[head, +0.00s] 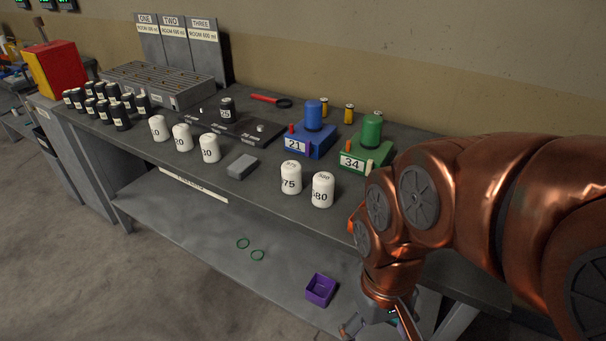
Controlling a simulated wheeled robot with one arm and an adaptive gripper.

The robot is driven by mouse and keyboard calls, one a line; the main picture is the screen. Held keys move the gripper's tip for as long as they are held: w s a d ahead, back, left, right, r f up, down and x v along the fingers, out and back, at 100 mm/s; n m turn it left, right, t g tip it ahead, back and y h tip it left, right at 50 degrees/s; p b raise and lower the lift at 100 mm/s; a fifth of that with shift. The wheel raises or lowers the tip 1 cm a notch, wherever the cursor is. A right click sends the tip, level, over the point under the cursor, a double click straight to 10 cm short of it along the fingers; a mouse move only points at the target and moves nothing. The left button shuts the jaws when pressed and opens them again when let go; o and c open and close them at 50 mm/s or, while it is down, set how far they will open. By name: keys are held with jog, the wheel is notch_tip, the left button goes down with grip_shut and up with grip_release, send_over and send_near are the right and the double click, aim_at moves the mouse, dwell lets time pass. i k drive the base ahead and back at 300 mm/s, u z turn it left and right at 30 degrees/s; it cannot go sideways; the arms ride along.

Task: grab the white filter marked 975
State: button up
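The white filter (291,178) stands upright on the grey workbench (250,190), near its front edge. Its side label shows "75", with the first digit turned partly out of sight. A similar white filter (322,190) with a label that reads like 980 stands close to its right. My gripper (372,328) is at the bottom of the head view, lower in the picture and to the right of both filters, apart from them. The frame's edge cuts it off, so its opening and anything between its fingers cannot be made out.
Other white filters (182,138) stand to the left, with a grey block (242,166) between. Blue unit 21 (311,140) and green unit 34 (366,155) stand behind. Black cylinders (119,115) crowd the left.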

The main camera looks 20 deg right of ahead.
aim_at(292, 169)
jog(key=u, duration=0.95)
jog(key=k, duration=0.75)
jog(key=u, duration=1.05)
